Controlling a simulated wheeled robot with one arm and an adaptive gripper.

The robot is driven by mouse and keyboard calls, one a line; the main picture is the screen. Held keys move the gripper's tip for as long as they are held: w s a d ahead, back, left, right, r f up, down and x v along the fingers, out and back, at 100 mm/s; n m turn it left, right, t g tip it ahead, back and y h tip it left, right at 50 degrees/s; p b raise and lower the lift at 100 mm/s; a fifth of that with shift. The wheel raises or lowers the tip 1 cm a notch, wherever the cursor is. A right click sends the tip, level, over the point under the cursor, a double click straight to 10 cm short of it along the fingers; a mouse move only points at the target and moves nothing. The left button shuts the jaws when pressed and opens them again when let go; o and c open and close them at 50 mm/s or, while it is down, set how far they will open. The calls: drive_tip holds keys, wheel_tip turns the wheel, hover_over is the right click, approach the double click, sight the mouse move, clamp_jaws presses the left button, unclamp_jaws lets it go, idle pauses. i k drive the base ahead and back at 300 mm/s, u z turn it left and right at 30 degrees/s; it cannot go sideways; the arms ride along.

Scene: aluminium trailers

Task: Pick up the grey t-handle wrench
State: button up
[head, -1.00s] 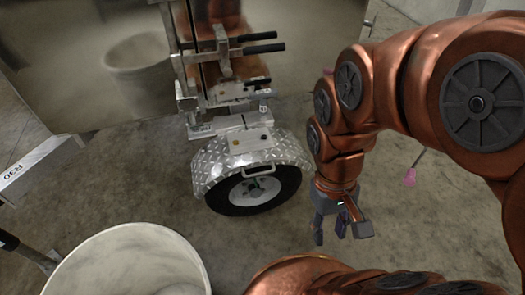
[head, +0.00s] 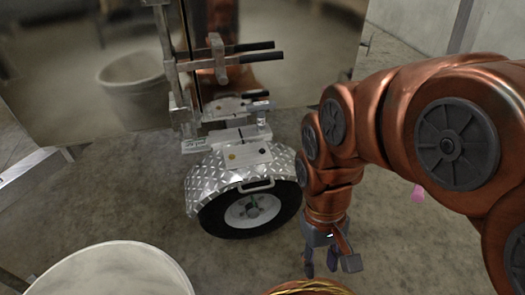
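My gripper (head: 320,264) hangs fingers down at the lower middle of the head view, right of the trailer wheel and apart from it. Its fingers are apart and nothing shows between them. I cannot pick out the grey t-handle wrench with certainty. A small upright grey piece (head: 262,118) stands on the metal bracket above the fender; it is too small to tell what it is. The silver tread-plate fender (head: 215,179) has small yellow and red round spots on its flat top.
The black tyre (head: 219,222) sits under the fender. Black-gripped handles (head: 252,46) stick out to the right above it. A large white bucket (head: 100,283) stands at lower left. A pink thing (head: 417,193) is partly hidden behind my arm. Concrete floor (head: 110,215) is open left of the wheel.

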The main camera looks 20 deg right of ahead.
sight(260, 107)
drive_tip(key=z, duration=0.05)
drive_tip(key=k, duration=0.5)
drive_tip(key=z, duration=1.2)
drive_tip(key=i, duration=1.2)
drive_tip(key=u, duration=3.1)
